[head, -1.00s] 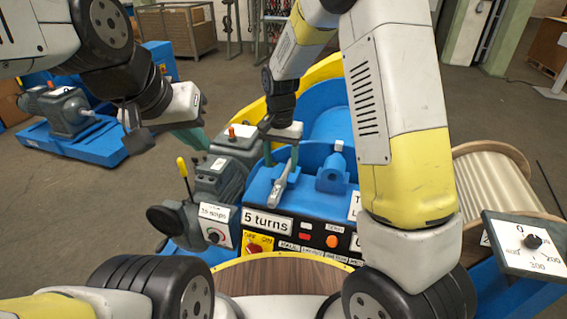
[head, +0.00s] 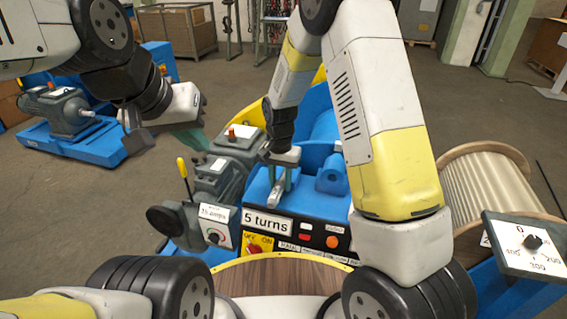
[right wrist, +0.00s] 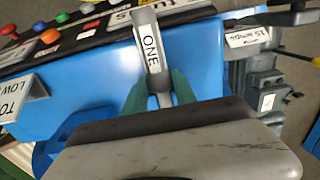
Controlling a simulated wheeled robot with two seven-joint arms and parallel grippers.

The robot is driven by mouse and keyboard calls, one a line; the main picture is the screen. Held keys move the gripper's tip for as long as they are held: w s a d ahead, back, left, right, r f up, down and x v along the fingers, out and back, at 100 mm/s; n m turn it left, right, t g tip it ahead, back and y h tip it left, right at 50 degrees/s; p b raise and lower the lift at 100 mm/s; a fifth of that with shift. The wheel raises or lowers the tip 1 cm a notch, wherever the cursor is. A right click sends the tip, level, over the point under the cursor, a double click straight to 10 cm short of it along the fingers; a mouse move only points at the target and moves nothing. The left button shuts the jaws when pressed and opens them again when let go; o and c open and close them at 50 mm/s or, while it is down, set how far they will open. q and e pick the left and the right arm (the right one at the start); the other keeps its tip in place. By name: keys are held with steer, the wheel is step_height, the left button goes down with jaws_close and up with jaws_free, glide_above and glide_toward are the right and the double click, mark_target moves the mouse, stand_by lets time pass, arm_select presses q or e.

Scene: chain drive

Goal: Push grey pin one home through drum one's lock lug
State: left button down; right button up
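A light grey piece labelled ONE (right wrist: 152,55) shows in the right wrist view, with a narrow grey stalk at its near end. In the head view this grey piece (head: 275,194) slants over the blue machine's front. My right gripper (right wrist: 160,82) has its green fingers on either side of it, with gaps beside the stalk; contact at the tips is unclear. It also shows in the head view (head: 281,178). The lock lug and the pin's depth cannot be made out. My left gripper (head: 198,139) is at the left, away from the pin, its fingers partly hidden.
The blue machine (head: 257,188) carries a 5 turns sign and a button panel (head: 315,236). A dark grey motor unit (head: 222,180) with a yellow-handled lever stands left of it. A cream drum (head: 485,185) and a dial box (head: 530,245) are at the right.

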jaws_close()
steer(key=shift+r, duration=0.1)
